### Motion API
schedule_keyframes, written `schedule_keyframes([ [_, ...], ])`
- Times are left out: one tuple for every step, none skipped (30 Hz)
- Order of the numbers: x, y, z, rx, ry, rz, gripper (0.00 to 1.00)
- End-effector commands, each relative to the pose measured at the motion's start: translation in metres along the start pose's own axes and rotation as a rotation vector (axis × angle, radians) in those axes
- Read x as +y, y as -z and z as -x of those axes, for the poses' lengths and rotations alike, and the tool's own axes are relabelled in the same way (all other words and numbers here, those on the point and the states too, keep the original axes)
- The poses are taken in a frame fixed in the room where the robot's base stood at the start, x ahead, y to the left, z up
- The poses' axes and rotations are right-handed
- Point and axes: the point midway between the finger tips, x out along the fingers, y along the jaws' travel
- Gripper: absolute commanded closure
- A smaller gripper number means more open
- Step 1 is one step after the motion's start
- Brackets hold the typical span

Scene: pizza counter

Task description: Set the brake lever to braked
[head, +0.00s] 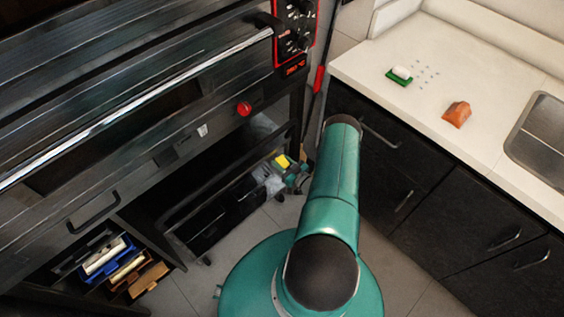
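I cannot pick out the brake lever for certain. A small yellow piece (282,161) shows low by the corner of the dark wheeled cart (200,218), beside a pale grey part. My teal arm reaches up the middle of the head view, and its far end folds down behind its own upper link. My gripper (288,178) seems to be low beside the yellow piece, mostly hidden and small. I cannot tell whether its fingers are open or shut, or whether they touch anything.
A black oven (130,90) with a red knob (244,108) fills the left. A red-handled pole (318,80) stands in the gap. The white counter (400,110) at right carries a green-and-white item (400,75) and an orange block (457,113).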

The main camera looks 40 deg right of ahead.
Motion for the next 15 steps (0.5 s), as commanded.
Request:
schedule_keyframes([
  [-0.0001, 0.0, 0.0002, 0.0, 0.0, 0.0, 0.81],
  [-0.0001, -0.0001, 0.0003, 0.0, 0.0, 0.0, 0.87],
  [-0.0002, -0.0001, 0.0003, 0.0, 0.0, 0.0, 0.87],
  [-0.0002, -0.0001, 0.0003, 0.0, 0.0, 0.0, 0.86],
  [-0.0002, -0.0004, 0.0003, 0.003, 0.0, 0.0, 0.86],
  [-0.0003, -0.0009, 0.0001, 0.01, 0.0, 0.0, 0.86],
  [-0.0004, -0.0014, 0.0, 0.018, 0.0, -0.001, 0.86],
  [-0.0006, -0.002, -0.0002, 0.031, 0.0, -0.001, 0.86],
  [-0.0007, -0.0032, -0.0005, 0.05, 0.0, -0.001, 0.86],
  [-0.0006, -0.0035, -0.0008, 0.067, 0.0, -0.001, 0.86],
  [-0.0005, -0.004, -0.0012, 0.082, 0.0, 0.0, 0.86],
  [-0.0007, -0.0045, -0.0016, 0.103, 0.0, 0.0, 0.86],
  [-0.0002, -0.0045, -0.0021, 0.116, 0.0, 0.001, 0.86],
  [-0.0005, -0.0049, -0.0022, 0.126, 0.0, 0.0, 0.86],
  [-0.0004, -0.0049, -0.0023, 0.138, 0.0, 0.0, 0.86],
])
